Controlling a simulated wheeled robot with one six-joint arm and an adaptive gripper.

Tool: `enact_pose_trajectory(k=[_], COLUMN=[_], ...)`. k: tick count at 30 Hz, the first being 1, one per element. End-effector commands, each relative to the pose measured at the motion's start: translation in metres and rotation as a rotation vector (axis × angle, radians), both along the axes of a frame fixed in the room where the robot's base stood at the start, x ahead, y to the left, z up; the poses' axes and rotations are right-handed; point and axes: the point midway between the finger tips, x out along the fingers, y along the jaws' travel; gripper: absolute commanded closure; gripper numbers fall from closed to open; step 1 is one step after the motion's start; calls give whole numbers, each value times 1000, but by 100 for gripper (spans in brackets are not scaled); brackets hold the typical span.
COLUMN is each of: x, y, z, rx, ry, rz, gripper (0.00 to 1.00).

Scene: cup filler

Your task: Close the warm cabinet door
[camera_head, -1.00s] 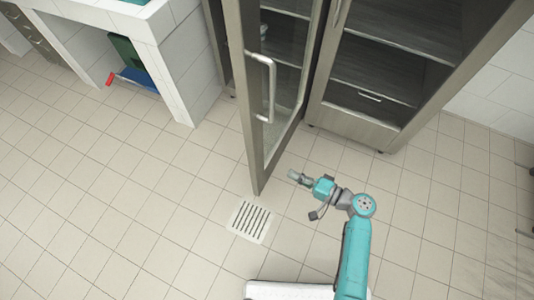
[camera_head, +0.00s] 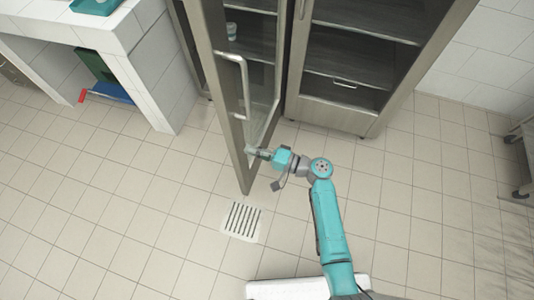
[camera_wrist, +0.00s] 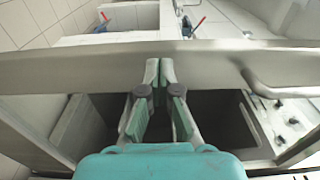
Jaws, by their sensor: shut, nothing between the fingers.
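The warm cabinet door (camera_head: 234,125) is a metal-framed glass door. It stands open, swung out from the cabinet (camera_head: 338,114) toward me, with its long pale handle (camera_head: 243,85) facing me. My gripper (camera_head: 250,152) is at the lower right of the door. In the wrist view my gripper (camera_wrist: 159,70) has its fingertips together and empty, over the metal door frame (camera_wrist: 80,68). The handle (camera_wrist: 275,88) shows to the right there. I cannot tell whether the fingers touch the door.
A tiled counter (camera_head: 150,65) stands at the left, with a green bin (camera_head: 92,65) and a blue item (camera_head: 110,93) beneath it. A floor drain (camera_head: 242,221) lies in front of the door. A wheeled stand (camera_head: 523,150) is at the right edge. The surrounding floor is clear.

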Motion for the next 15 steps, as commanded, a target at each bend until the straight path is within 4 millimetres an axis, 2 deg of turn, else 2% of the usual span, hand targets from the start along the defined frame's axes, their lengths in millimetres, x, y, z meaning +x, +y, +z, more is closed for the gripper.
enact_pose_trajectory(k=[3, 6, 15], x=[6, 10, 13], y=[16, 23, 30], z=[0, 0, 0], rx=[0, 0, -1], ry=[1, 0, 1], rz=[3, 1, -1], gripper=[100, 100, 100])
